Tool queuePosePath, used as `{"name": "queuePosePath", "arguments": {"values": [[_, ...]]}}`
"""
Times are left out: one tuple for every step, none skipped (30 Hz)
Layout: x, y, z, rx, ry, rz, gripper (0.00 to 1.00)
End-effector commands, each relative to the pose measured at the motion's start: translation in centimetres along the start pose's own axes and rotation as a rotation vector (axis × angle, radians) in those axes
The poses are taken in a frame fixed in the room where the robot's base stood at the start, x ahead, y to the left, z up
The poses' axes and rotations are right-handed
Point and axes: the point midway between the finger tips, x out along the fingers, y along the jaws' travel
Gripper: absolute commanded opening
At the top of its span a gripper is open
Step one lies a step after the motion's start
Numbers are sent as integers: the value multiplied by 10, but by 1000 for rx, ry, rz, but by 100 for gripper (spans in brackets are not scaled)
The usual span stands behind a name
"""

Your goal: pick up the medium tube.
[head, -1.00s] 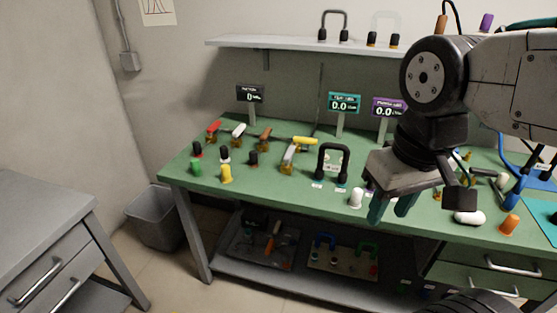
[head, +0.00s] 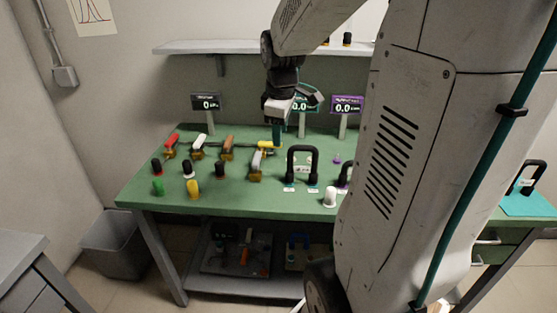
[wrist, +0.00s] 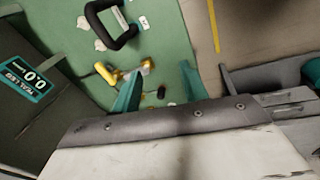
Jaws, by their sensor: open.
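Several arch-shaped tubes are in view; I cannot tell which is the medium one. A black arch tube (head: 301,149) stands upright on the green bench, with small labels at its feet. It also shows in the wrist view (wrist: 128,36). Another dark arch (head: 345,174) to its right is mostly hidden by my arm. My gripper (head: 277,142) has teal fingers pointing down over the back of the bench, left of and behind the black arch. In the wrist view my gripper (wrist: 161,68) is open and empty, its fingers apart, with a yellow-handled valve (wrist: 106,73) near the left finger.
Several lever valves, including one with a red handle (head: 172,141), stand at the back left. Coloured stubs, including a yellow one (head: 193,189), stand at the front left. Display signs (head: 206,102) stand behind. A wall shelf (head: 200,47) hangs above. My arm hides the bench's right part.

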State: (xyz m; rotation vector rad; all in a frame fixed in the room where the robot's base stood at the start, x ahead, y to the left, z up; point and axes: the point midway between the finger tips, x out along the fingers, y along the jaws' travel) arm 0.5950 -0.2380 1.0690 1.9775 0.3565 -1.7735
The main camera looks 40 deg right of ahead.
Motion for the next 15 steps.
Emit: {"name": "queuePosePath", "arguments": {"values": [[16,26,10,-30,-11,1,43],[24,38,15,-55,-14,4,43],[32,53,21,-85,-17,10,43],[39,62,26,-106,-20,12,43],[44,71,30,-124,-22,16,43],[50,80,35,-144,-25,19,43],[54,86,39,-157,-27,20,43],[57,90,41,-168,-28,23,43],[61,95,44,-179,-29,25,43],[64,98,46,-186,-30,25,43],[66,99,47,-191,-31,25,43],[71,100,48,-194,-32,25,43],[74,101,48,-196,-32,25,43],[78,101,48,-197,-32,25,43],[82,101,48,-197,-32,25,43]]}}
